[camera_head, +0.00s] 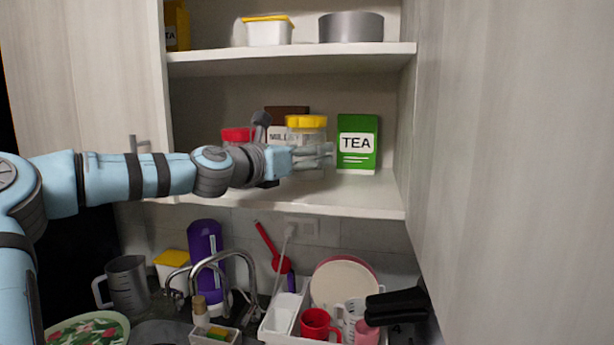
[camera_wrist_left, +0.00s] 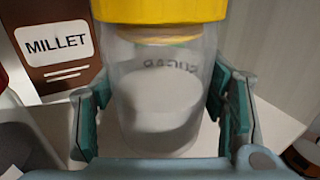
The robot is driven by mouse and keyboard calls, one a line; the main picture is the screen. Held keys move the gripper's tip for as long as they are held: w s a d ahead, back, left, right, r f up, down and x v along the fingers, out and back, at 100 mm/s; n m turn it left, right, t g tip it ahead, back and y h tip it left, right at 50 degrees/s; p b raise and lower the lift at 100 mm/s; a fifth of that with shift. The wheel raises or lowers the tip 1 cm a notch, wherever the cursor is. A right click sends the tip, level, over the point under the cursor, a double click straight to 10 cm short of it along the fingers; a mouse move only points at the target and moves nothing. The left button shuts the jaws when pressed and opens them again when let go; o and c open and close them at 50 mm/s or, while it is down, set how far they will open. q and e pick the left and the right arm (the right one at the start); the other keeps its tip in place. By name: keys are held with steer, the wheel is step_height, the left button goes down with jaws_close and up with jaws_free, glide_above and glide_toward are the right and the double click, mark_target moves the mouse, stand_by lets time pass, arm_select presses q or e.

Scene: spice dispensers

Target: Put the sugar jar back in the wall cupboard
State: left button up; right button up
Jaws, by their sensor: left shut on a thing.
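The sugar jar (camera_head: 307,124) is clear with a yellow lid and white contents. In the left wrist view the sugar jar (camera_wrist_left: 160,100) stands upright between my fingers, its label reading SUGAR in reverse. The jar is over that shelf, left of the green tea box. Whether its base touches the shelf is hidden by the gripper. My right gripper is not in view.
A green TEA box (camera_head: 357,144) stands right of the jar. A brown MILLET box (camera_wrist_left: 50,50) and a red-lidded jar (camera_head: 237,134) are behind and left. The upper shelf holds a yellow-lidded tub (camera_head: 268,31) and grey tin (camera_head: 351,27). A dish rack and sink lie below.

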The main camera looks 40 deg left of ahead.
arm_select(q)
step_height(320, 180, down, 3)
steer(key=shift+d+r, duration=0.1)
steer(key=o, duration=1.7)
steer(key=shift+s, duration=0.15)
